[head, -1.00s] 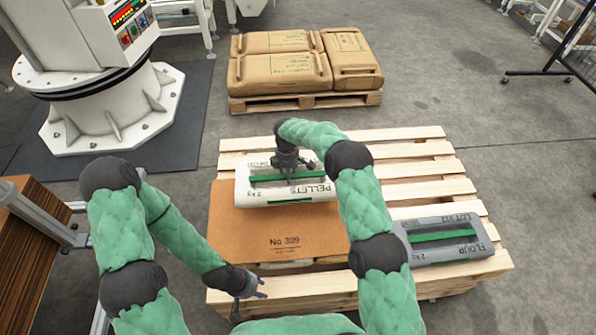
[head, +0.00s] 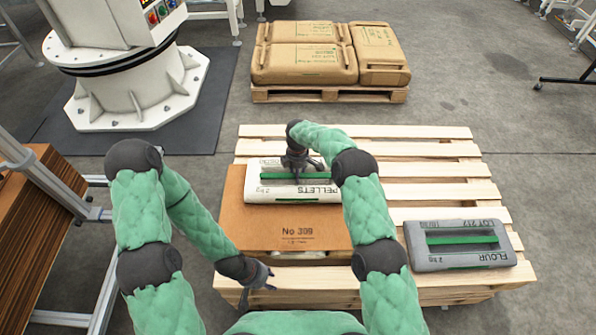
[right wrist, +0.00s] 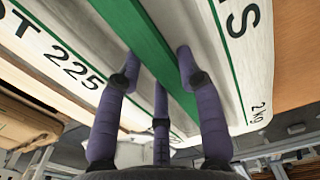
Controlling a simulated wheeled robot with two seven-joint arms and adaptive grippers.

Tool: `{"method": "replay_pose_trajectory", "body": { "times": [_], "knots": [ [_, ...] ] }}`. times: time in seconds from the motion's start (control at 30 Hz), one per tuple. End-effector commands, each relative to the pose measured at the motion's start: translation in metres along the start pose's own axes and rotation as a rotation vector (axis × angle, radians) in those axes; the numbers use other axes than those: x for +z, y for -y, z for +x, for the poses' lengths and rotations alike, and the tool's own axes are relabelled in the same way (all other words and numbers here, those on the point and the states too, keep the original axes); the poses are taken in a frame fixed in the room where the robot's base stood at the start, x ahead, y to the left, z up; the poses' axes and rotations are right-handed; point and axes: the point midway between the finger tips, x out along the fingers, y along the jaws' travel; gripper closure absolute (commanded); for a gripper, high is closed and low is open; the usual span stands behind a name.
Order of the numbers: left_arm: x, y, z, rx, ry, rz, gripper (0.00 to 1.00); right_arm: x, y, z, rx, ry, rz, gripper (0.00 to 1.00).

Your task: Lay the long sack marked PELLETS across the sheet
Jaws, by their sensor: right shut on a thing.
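The white PELLETS sack (head: 318,194), with a green strip along its middle, is over the far part of the brown sheet (head: 297,233) marked No 309. Its long side runs left to right. I cannot tell whether it touches the sheet. My right gripper (head: 300,166) is shut on the sack at its middle. In the right wrist view its purple fingers (right wrist: 158,85) meet the sack around the green strip (right wrist: 150,55). My left gripper (head: 262,281) is empty, fingers spread, by the pallet's near left edge.
A grey FLOUR sack (head: 460,260) lies on the right of the slatted pallet (head: 425,167). Another pallet (head: 330,95) with several brown sacks stands behind. A white machine base (head: 135,90) is at the left back. The pallet's far right slats are bare.

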Motion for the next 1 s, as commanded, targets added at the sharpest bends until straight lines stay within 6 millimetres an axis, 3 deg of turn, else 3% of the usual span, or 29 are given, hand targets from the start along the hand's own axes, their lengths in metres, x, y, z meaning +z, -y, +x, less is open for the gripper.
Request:
{"method": "replay_pose_trajectory", "body": {
  "times": [0.03,0.37,0.4,0.47,0.83,1.0],
  "knots": [
    [0.0,0.0,0.0,0.0,0.0,0.0,0.63,0.0,-0.005,-0.007,0.015,-0.003,0.003,1.0],
    [0.0,0.0,-0.001,0.0,0.0,0.0,0.63,0.0,-0.005,-0.006,0.014,-0.003,0.003,1.0],
    [0.0,0.0,-0.001,0.0,0.0,0.0,0.63,0.0,-0.001,0.0,0.002,0.0,0.0,0.52],
    [0.0,0.0,-0.001,0.0,0.0,0.0,0.63,0.0,-0.001,0.0,0.002,0.0,0.0,0.39],
    [0.0,0.0,-0.001,0.0,0.0,0.0,0.63,0.0,-0.001,-0.002,0.003,0.0,0.0,0.39],
    [0.0,-0.004,-0.011,0.0,0.0,0.0,0.63,0.0,-0.002,-0.024,0.005,-0.001,0.001,0.39]
  ]
}}
